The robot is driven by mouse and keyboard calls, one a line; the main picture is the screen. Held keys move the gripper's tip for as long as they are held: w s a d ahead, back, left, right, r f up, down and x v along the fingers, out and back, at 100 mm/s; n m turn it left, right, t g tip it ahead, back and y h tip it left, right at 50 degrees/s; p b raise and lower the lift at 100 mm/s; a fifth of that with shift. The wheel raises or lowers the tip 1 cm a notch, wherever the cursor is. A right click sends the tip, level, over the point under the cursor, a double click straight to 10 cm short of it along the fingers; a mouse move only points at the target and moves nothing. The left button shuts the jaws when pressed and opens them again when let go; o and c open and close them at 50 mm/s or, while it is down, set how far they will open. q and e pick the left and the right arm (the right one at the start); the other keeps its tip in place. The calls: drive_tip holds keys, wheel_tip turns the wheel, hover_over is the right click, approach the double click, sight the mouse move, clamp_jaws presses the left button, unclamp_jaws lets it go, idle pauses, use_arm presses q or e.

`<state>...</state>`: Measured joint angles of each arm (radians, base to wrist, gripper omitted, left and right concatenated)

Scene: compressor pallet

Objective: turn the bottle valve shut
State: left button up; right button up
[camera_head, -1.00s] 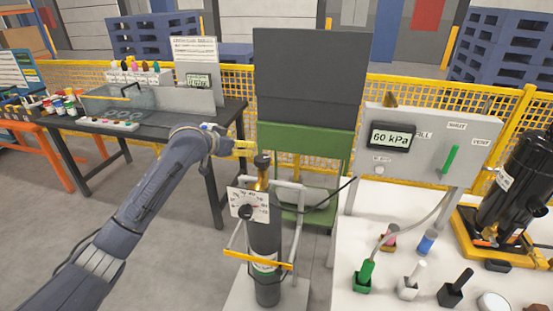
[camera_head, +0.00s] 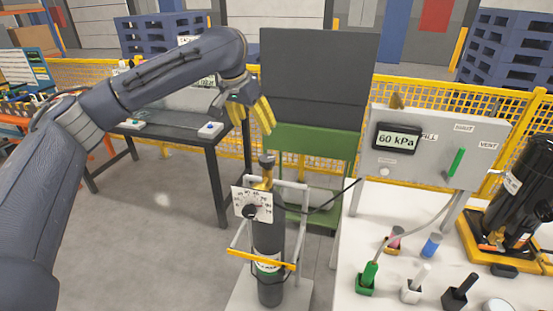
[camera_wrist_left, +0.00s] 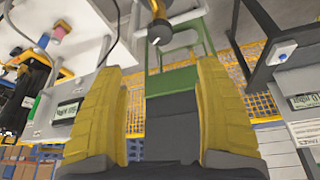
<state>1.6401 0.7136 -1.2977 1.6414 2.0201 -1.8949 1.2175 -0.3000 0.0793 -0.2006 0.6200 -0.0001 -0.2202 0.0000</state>
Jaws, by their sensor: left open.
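The dark gas bottle (camera_head: 268,242) stands upright in a light metal cart frame with a yellow bar. Its valve, a dark knob (camera_head: 267,160) on a brass neck (camera_head: 264,178), is at the top. A white dial plate (camera_head: 251,203) with a black knob is fixed at its front. My left gripper (camera_head: 254,118), with yellow fingers, is open and empty above the valve and slightly left, pointing down and apart from it. In the left wrist view both fingers (camera_wrist_left: 160,105) are spread, and the valve top (camera_wrist_left: 160,32) shows beyond them. My right gripper is not in view.
A grey panel (camera_head: 440,145) reading 60 kPa stands right, behind a white table (camera_head: 350,250) holding several coloured plugs and a black compressor (camera_head: 525,195). A hose (camera_head: 335,203) leads from the bottle. A dark bench (camera_head: 185,145) is at left, a green stand (camera_head: 310,145) behind.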

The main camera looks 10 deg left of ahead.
sight(267, 158)
use_arm(q)
drive_tip(key=x, duration=1.7)
drive_tip(key=shift+s+a+f, duration=0.1)
drive_tip(key=shift+f, duration=0.1)
drive_tip(key=shift+c, duration=0.5)
drive_tip(key=c, duration=1.1)
drive_tip(key=shift+c, duration=0.2)
